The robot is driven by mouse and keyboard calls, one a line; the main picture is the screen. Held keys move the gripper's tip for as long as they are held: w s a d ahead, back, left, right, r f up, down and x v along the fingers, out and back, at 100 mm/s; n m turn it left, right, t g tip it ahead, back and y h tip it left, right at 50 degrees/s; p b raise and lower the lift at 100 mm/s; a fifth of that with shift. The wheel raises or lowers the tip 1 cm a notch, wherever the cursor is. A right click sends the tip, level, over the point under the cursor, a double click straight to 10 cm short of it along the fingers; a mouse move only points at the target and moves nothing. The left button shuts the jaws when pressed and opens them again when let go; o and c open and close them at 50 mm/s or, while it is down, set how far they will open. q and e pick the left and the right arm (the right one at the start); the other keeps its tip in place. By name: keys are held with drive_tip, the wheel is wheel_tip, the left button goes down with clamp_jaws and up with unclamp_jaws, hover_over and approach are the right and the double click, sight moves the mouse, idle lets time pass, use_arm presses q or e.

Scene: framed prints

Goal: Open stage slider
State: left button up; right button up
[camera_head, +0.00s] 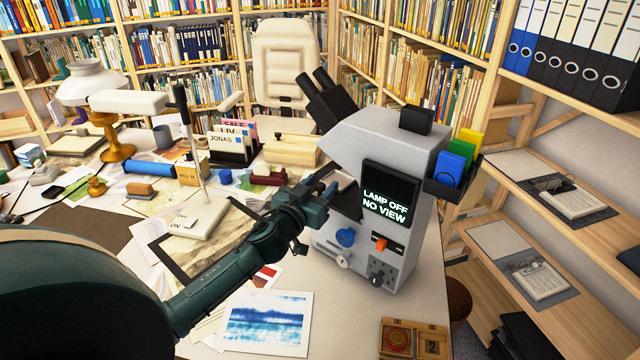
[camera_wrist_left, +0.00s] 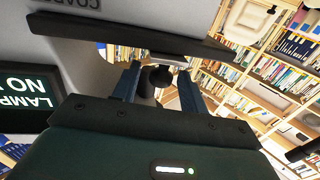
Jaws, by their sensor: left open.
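The grey microscope (camera_head: 385,145) stands on the right part of the desk, with black eyepieces and a screen (camera_head: 387,204) reading "LAMP OFF NO VIEW". Its dark stage plate (camera_head: 346,203) is partly hidden behind my left gripper (camera_head: 326,192). In the left wrist view the gripper (camera_wrist_left: 160,88) is open, its two blue fingers on either side of a round black knob (camera_wrist_left: 160,76) below a dark plate (camera_wrist_left: 135,38). I cannot tell whether the fingers touch the knob. I cannot make out how far the stage slider is open. My right gripper is out of view.
A blue knob (camera_head: 345,238) and an orange switch (camera_head: 380,244) sit on the microscope's front. A framed print (camera_head: 205,240) lies left of it, under my arm. A blue print (camera_head: 265,322) and a wooden box (camera_head: 414,340) lie at the front. Bookshelves surround the desk.

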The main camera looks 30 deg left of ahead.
use_arm(q)
drive_tip(key=shift+w, duration=0.3)
drive_tip(key=shift+c, duration=0.3)
clamp_jaws()
